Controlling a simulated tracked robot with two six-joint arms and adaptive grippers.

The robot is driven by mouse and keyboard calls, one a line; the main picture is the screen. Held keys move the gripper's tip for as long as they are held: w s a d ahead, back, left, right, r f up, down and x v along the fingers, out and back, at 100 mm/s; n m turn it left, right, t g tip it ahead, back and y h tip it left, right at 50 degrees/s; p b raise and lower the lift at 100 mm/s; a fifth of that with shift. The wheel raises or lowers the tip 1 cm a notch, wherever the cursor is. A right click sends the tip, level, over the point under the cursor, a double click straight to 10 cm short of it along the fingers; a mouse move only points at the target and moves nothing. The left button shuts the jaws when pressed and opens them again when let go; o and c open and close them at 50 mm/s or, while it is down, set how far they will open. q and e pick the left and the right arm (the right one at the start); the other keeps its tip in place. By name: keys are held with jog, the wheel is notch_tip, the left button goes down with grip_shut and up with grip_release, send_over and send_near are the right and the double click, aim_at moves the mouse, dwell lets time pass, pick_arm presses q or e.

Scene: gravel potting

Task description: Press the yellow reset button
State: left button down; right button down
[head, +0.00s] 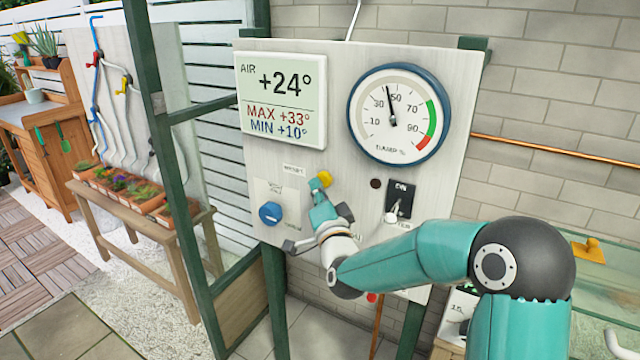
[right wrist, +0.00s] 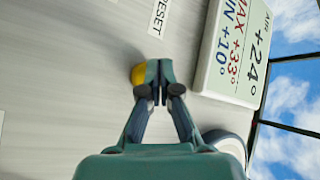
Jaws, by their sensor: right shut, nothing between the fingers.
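The yellow reset button (head: 325,178) sits on the pale panel (head: 355,80), below the air display and right of a small label. My right gripper (head: 316,192) is shut and empty, with its fingertips at the button's lower left edge in the head view. In the right wrist view the closed fingertips (right wrist: 158,70) overlap the right side of the yellow button (right wrist: 138,74), whose left part shows. I cannot tell whether they touch it. My left gripper is not in view.
The air display (head: 281,95) and a round damp gauge (head: 399,112) are above the button. A blue knob (head: 270,213) is lower left, and a black switch plate (head: 400,198) is to the right. A green post (head: 165,170) stands left of the panel.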

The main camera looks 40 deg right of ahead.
jog(key=shift+w+d+b, duration=0.2)
jog(key=shift+d+b, duration=0.2)
jog(key=shift+d, duration=0.15)
dwell(0.4)
dwell(0.4)
jog(key=shift+s+a+b, duration=0.2)
jog(key=shift+a+b, duration=0.15)
jog(key=shift+a, duration=0.15)
jog(key=shift+s+a+b, duration=0.2)
jog(key=shift+a+b, duration=0.1)
jog(key=shift+a, duration=0.15)
jog(key=a, duration=0.1)
jog(key=s+a+b, duration=0.1)
jog(key=a, duration=0.1)
jog(key=s+a+b, duration=0.1)
jog(key=shift+a, duration=0.3)
jog(key=shift+w, duration=0.1)
dwell(0.5)
